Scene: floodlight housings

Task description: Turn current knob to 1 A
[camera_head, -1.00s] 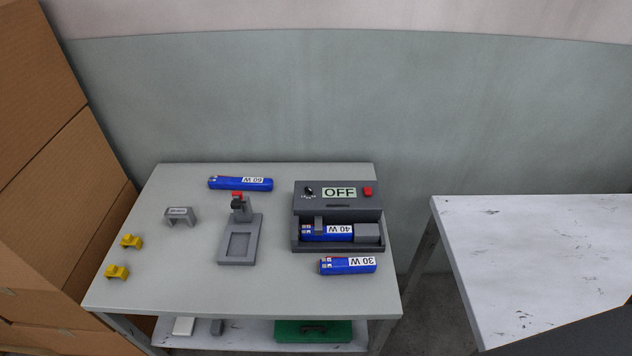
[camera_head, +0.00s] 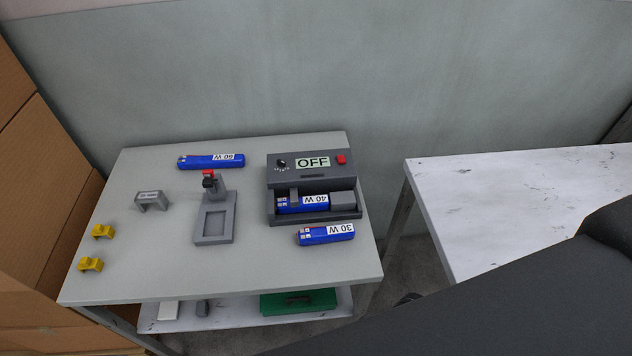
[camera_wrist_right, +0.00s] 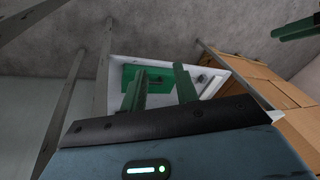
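The current knob (camera_head: 281,163) is a small black dial with scale marks below it, on the top left of the dark grey power unit (camera_head: 312,182). Its exact pointer position is too small to read. The display (camera_head: 312,162) shows OFF, and a red button (camera_head: 341,159) is to its right. A blue 40 W driver (camera_head: 302,204) lies in the unit's front bay. My right gripper (camera_wrist_right: 160,85) has its green fingers spread with nothing between them, away from the knob. Green bars at the upper right of the wrist view look like my left gripper (camera_wrist_right: 296,30); its opening is unclear.
On the table (camera_head: 160,270) are a 60 W driver (camera_head: 211,161), a 30 W driver (camera_head: 325,234), a grey clamp fixture (camera_head: 215,215), a grey bracket (camera_head: 152,201) and two yellow clips (camera_head: 103,231). A green item (camera_head: 298,302) lies on the lower shelf. A white table (camera_head: 490,205) stands right.

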